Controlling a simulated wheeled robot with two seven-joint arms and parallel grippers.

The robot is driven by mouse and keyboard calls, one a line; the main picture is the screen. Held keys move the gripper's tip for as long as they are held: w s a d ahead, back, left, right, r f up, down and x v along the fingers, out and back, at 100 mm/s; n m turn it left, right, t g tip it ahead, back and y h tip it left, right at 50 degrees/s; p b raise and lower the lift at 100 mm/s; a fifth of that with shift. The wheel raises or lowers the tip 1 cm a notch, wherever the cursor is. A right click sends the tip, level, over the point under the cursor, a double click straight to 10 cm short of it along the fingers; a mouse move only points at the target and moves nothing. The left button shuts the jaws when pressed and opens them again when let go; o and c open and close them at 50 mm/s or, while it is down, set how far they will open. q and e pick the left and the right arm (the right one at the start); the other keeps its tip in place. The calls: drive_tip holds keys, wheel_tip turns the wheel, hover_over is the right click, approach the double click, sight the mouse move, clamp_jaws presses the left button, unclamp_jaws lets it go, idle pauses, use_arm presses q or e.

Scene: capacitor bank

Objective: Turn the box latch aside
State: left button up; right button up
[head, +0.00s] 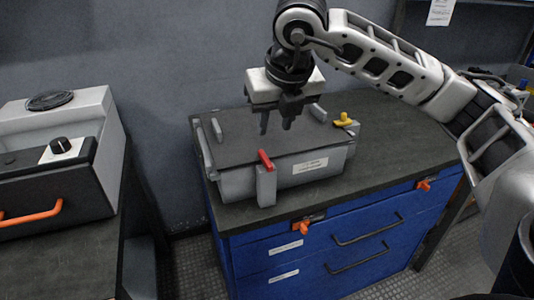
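A grey box (234,187) with a dark flat top and a white label stands on the dark top of a blue cabinet. A red latch lever (266,160) sits on a grey post at the box's front edge, tilted. A yellow knob (343,120) sits at the box's right end. My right gripper (276,124) points down above the back part of the box top, behind the red lever and apart from it. Its two fingers are spread with nothing visible between them. My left gripper is not in view.
The blue cabinet (300,262) has drawers with dark handles and orange latches. Its dark worktop (395,150) is clear right of the box. At left, a grey and black unit (50,185) with a black knob and orange handle stands on another bench.

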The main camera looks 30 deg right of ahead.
sight(266, 158)
drive_tip(key=x, duration=1.1)
drive_tip(key=shift+a, duration=0.1)
clamp_jaws()
